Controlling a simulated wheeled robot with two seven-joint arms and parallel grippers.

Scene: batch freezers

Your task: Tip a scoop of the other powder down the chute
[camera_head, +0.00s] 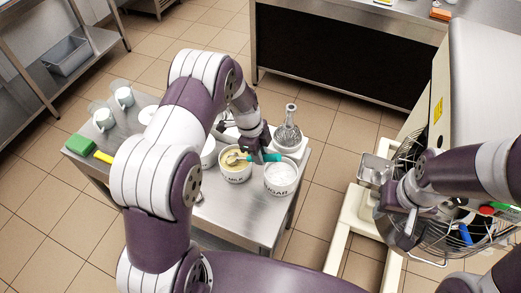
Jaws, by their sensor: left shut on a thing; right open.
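My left gripper (257,153) is shut on the teal handle of a scoop (271,157), over the cart. The scoop's head lies over or in the cream-coloured powder in the tub marked MILK (235,177). I cannot tell how full it is. The tub marked SUGAR (281,190) holds white powder and stands just right of it. A boxy metal chute (375,169) sticks out on the left side of the mixer's wire guard. My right gripper (405,218) is open and empty near the guard's left edge, below the chute. Its fingers are partly hidden.
Open floor lies between cart and mixer.

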